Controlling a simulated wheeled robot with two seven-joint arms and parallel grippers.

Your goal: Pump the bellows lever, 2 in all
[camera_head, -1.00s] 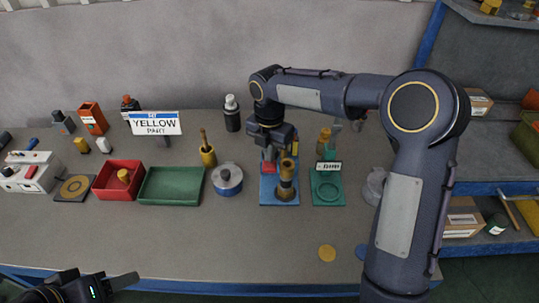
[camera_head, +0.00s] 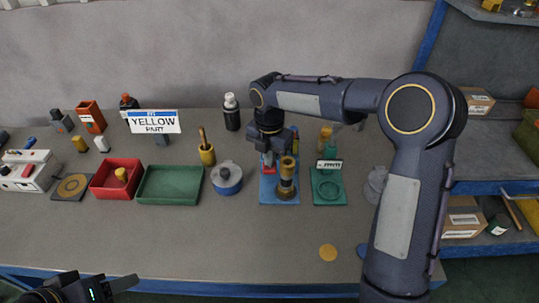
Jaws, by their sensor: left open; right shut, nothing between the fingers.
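A blue base plate (camera_head: 267,193) on the workbench carries a brown bellows-like cylinder with a wooden top (camera_head: 286,180) and a red part (camera_head: 268,170) behind it to the left. My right gripper (camera_head: 268,158) points down right above the red part, with its fingers shut and empty. Whether it touches the red part I cannot tell. The lever itself is mostly hidden by the gripper. My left gripper (camera_head: 128,282) is open at the lower left, in front of the bench edge, away from the objects.
A green stand with a sign (camera_head: 329,187) is close on the right of the blue plate. A blue pot with a lid (camera_head: 227,179) stands on the left, beside green (camera_head: 170,198) and red (camera_head: 101,190) trays.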

